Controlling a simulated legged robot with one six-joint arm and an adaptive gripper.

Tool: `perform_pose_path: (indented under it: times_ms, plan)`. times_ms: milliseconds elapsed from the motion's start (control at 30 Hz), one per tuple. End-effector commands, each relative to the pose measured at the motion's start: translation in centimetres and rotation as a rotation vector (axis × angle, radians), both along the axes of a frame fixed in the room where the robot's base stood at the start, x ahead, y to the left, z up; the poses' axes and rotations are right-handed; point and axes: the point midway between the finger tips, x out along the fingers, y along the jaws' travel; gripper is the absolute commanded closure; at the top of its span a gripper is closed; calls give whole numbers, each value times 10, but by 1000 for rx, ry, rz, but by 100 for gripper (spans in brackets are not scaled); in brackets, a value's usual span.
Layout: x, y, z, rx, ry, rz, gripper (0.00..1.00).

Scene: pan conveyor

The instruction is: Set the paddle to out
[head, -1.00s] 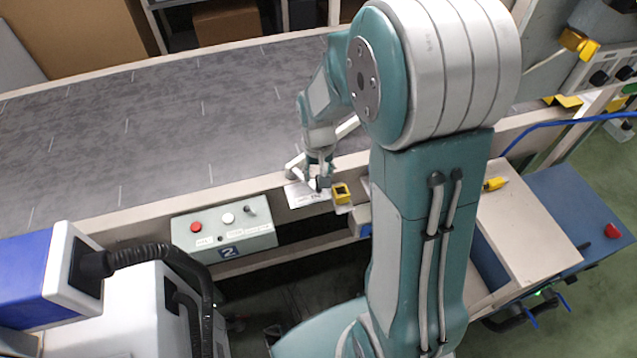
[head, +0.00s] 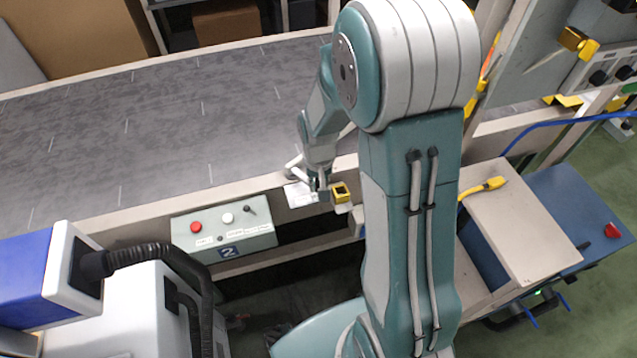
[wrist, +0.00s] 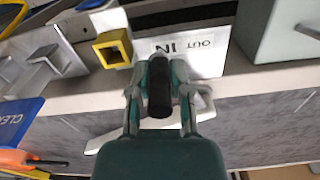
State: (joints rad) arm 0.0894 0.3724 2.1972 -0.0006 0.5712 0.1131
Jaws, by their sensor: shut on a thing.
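My gripper (wrist: 158,90) is shut on the black handle (wrist: 160,88) of the paddle, with one finger on each side. The paddle's white arm (wrist: 204,107) shows beside and behind the gripper in the wrist view. A white end of it (head: 293,161) shows at the belt's near edge in the head view. The white label plate (wrist: 205,62) carries IN and OUT, upside down in the wrist view. The handle's end lies by the word IN; OUT is farther right. The plate also shows in the head view (head: 301,195). My forearm hides part of the paddle.
A yellow square socket (head: 341,192) stands close beside the plate. A control box (head: 223,231) with red and white buttons and a small lever is mounted left of it. The grey conveyor belt (head: 160,125) is empty where it shows.

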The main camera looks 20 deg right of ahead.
Motion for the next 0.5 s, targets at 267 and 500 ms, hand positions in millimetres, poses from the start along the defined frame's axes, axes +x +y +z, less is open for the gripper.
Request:
perform_pose_path:
  times_ms: [267,500]
  plan:
    - [-5,16,-1,2,3,-139,100]
    - [-9,37,-1,-1,4,-320,100]
